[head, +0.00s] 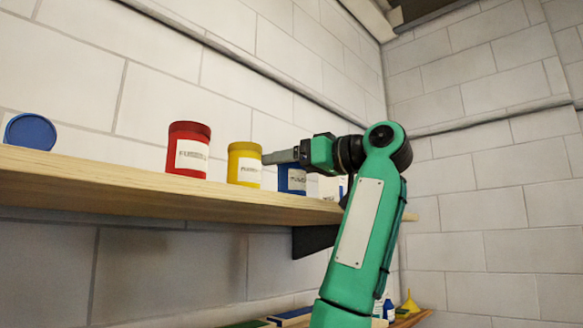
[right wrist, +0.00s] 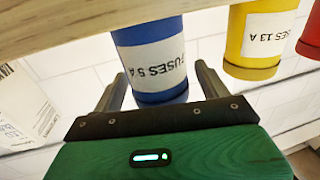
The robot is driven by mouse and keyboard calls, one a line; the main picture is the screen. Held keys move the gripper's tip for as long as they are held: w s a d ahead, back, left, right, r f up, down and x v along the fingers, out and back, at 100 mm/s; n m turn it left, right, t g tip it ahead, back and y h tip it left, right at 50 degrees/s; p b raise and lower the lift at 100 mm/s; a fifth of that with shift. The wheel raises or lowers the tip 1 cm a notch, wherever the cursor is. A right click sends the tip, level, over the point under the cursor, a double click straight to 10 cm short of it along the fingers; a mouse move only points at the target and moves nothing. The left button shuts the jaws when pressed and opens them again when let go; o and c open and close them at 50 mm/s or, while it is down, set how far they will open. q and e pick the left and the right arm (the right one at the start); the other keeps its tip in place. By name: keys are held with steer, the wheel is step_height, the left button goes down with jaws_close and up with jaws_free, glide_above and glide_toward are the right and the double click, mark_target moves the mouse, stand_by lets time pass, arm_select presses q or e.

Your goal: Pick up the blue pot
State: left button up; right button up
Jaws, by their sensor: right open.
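The blue pot (head: 291,180) stands on the wooden shelf (head: 150,193), to the right of the yellow pot, partly hidden behind my right gripper (head: 270,157) in the head view. In the right wrist view, which is upside down, the blue pot (right wrist: 152,60) shows a white label reading "FUSES 5 A". My right gripper (right wrist: 160,73) is open there, with one finger on each side of the blue pot. A gap shows beside the left finger; I cannot tell whether the right finger touches the pot. My left gripper is not in view.
The yellow pot (head: 244,165) stands close beside the blue one, with the red pot (head: 188,150) further left. A round blue thing (head: 30,132) is at the shelf's far left. A white labelled package (right wrist: 25,105) is on the blue pot's other side. A yellow funnel (head: 410,303) is lower down.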

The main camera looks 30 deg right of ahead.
steer(key=shift+w+a, duration=0.4)
steer(key=shift+w, duration=0.2)
steer(key=shift+s+d, duration=0.1)
steer(key=shift+s, duration=0.05)
steer(key=c, duration=1.1)
steer(key=shift+r, duration=0.1)
step_height(320, 180, up, 8)
steer(key=shift+r+b, duration=0.2)
steer(key=shift+b, duration=0.45)
step_height(320, 180, up, 12)
steer(key=p, duration=0.3)
steer(key=shift+f, duration=0.25)
